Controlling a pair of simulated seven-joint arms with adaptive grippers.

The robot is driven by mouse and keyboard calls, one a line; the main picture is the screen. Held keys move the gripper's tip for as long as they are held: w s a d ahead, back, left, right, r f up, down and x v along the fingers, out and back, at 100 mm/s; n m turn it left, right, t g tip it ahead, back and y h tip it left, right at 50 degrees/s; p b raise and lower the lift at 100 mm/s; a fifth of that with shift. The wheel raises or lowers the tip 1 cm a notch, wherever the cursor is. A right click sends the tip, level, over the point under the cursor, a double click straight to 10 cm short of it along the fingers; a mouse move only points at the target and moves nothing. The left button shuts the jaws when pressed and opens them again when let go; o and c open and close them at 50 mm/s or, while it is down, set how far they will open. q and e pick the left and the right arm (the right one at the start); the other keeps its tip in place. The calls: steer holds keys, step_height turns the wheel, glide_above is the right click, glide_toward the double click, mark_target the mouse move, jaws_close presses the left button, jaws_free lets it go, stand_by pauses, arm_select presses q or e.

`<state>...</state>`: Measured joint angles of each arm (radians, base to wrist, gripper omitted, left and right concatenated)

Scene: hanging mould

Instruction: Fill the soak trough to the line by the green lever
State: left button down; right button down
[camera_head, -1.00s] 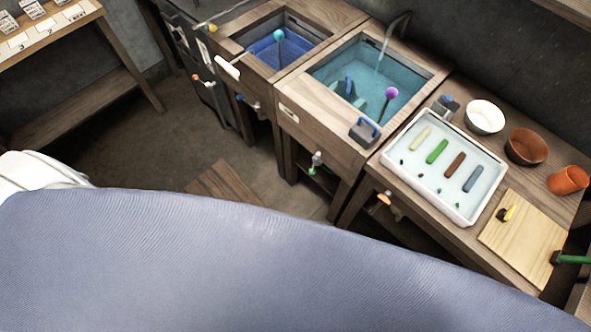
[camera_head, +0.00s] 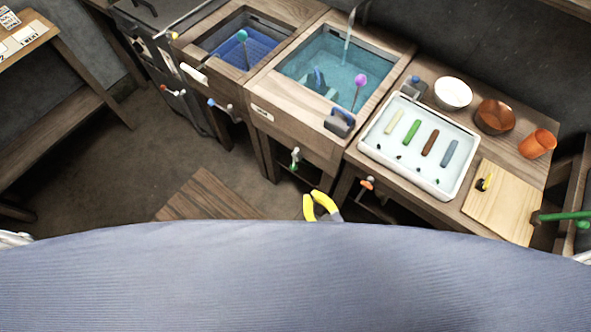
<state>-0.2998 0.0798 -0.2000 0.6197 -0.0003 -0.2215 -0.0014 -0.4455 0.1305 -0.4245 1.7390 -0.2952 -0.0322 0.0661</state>
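I cannot read the labels or see a fill line. My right gripper (camera_head: 312,203), with yellow fingers, is apart from the green lever, below and right of it. Its fingers look spread and empty. My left gripper is not in view.
Other levers (camera_head: 367,184) stick out along the front. A white tray (camera_head: 461,190) with coloured bars, bowls (camera_head: 453,92), an orange cup (camera_head: 537,143) and a wooden board (camera_head: 501,215) cover the right bench. A green handle (camera_head: 565,215) juts in at right. A slatted platform (camera_head: 205,196) lies on the floor.

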mark_target(293, 166)
steer(key=shift+w, duration=0.1)
steer(key=x, duration=1.3)
steer(key=shift+w+a+f, duration=0.15)
steer(key=shift+w+f, duration=0.05)
steer(key=shift+w, duration=0.15)
